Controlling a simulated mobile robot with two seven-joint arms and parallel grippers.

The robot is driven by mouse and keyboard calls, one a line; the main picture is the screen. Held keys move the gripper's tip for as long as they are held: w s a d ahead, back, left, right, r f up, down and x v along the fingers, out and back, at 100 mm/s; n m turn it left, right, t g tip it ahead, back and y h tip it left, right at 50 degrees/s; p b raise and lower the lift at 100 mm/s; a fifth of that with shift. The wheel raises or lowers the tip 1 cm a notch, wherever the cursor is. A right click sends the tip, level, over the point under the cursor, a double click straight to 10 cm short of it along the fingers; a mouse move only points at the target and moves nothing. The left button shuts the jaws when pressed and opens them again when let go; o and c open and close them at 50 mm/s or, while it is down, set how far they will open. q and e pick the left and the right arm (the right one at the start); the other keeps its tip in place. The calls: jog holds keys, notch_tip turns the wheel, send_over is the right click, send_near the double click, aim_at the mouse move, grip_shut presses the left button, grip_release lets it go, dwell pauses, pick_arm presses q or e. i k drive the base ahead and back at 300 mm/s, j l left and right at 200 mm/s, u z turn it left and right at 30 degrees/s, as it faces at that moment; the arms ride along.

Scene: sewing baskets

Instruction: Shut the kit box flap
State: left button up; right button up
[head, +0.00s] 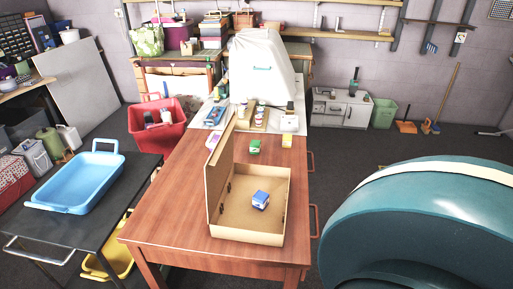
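The kit box (247,237) is a shallow tan cardboard box on the wooden table. Its flap (218,172) stands up steeply along the box's left side, so the box is open at the top. Dark hinge-like marks show along that left side. A small blue and white packet (260,200) lies inside on the box floor. Neither of my grippers shows in the head view.
A small green item (254,147) lies on the wooden table (180,215) behind the box. Small jars and a white-covered object (262,70) stand farther back. A dark side table with a blue tray (78,183) is at left. The table left of the flap is clear.

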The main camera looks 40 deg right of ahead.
aim_at(217, 168)
jog(key=i+j+z, duration=0.15)
jog(key=z, duration=0.3)
jog(key=i+j+z, duration=0.2)
jog(key=z, duration=0.25)
jog(key=i+j+z, duration=0.1)
jog(key=j+z, duration=0.3)
jog(key=i+j+z, duration=0.15)
jog(key=j+z, duration=0.35)
jog(key=i+j+z, duration=0.1)
jog(key=j+z, duration=0.35)
jog(key=l, duration=0.1)
